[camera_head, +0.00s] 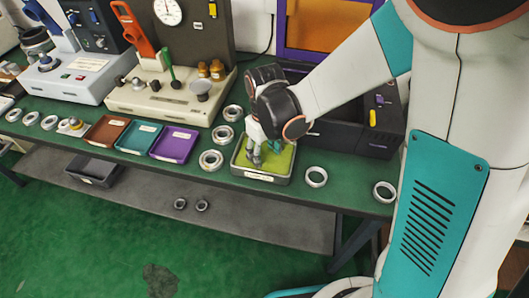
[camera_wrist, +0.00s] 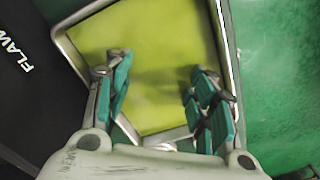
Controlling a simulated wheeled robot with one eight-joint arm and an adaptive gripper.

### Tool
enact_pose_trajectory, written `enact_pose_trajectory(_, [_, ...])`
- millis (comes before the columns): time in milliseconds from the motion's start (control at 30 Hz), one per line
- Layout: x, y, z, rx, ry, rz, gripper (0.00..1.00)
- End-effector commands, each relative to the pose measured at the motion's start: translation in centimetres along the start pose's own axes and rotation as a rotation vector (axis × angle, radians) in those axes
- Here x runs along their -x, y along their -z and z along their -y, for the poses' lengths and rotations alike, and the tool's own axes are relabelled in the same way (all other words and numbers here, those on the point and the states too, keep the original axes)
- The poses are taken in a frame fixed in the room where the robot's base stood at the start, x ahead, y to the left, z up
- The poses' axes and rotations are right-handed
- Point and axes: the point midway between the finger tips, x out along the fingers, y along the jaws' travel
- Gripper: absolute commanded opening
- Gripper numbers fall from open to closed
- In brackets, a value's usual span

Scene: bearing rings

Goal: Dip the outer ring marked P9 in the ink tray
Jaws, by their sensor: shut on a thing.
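The ink tray (camera_head: 236,170), a grey box with a yellow-green pad and a label on its front rim, stands at the front edge of the green bench. My gripper (camera_head: 256,162) points down over its pad. In the wrist view, the tray's pad fills the space below my gripper (camera_wrist: 158,65), whose two teal-padded fingers are apart. My gripper is shut on a ring, but the ring hardly shows between the fingers. I cannot read a P9 mark. The height over the pad is unclear.
Brown, teal and purple trays (camera_head: 174,144) stand left. A dial instrument (camera_head: 165,100) and a dark machine (camera_head: 372,138) stand behind.

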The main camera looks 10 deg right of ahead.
Motion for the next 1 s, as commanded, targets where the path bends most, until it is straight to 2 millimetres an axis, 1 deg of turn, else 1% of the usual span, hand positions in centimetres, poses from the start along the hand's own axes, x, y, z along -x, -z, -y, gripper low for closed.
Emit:
enact_pose_trajectory(100, [0.9,0.0,0.0,0.000,0.000,0.000,0.25])
enact_pose_trajectory(1000, [6.6,0.0,0.0,0.000,0.000,0.000,0.25])
